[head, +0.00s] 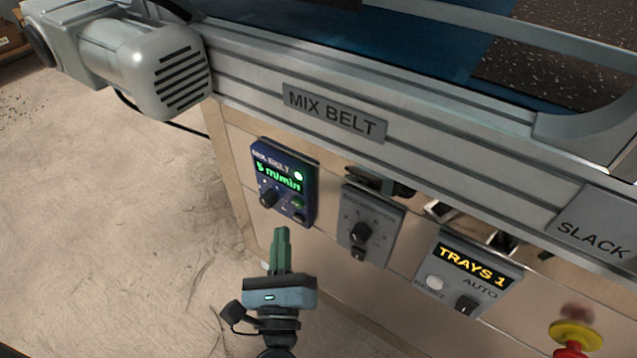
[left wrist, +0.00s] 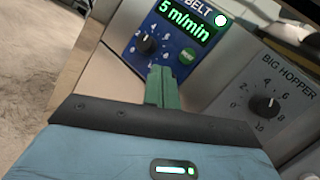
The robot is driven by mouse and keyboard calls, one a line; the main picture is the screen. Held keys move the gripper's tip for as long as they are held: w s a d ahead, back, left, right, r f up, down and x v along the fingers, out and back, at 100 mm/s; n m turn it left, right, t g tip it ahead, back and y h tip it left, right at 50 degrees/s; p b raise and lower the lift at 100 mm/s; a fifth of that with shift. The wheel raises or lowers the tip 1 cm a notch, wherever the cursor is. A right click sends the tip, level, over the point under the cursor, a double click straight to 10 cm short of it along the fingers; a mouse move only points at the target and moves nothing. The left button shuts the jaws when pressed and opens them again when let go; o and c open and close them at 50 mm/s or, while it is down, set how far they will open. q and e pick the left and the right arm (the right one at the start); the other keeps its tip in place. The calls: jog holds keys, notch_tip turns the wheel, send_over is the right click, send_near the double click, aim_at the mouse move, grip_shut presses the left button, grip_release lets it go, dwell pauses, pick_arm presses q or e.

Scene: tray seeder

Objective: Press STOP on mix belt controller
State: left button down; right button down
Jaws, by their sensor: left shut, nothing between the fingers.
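The mix belt controller (head: 284,168) is a blue box on the beige panel under the MIX BELT sign. Its lit green display reads 5 m/min, and a white lamp glows above. In the left wrist view the controller (left wrist: 130,22) shows a dark knob (left wrist: 147,44) and a green button (left wrist: 187,56); a STOP button cannot be made out there. In the head view a dark button (head: 299,216) sits below the green one; its label is unreadable. My left gripper (head: 281,234) is shut and empty, its green fingertips just below the controller. Contact cannot be told. My right gripper is out of view.
A grey dial box (head: 370,222), labelled BIG HOPPER in the left wrist view (left wrist: 285,80), stands right of the controller. Further right are the TRAYS counter box (head: 466,278) and a red knob on a yellow collar (head: 577,335). A motor (head: 150,68) juts out upper left.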

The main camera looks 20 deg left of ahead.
pick_arm(q)
jog(key=shift+w+d, duration=0.15)
jog(key=shift+w, duration=0.2)
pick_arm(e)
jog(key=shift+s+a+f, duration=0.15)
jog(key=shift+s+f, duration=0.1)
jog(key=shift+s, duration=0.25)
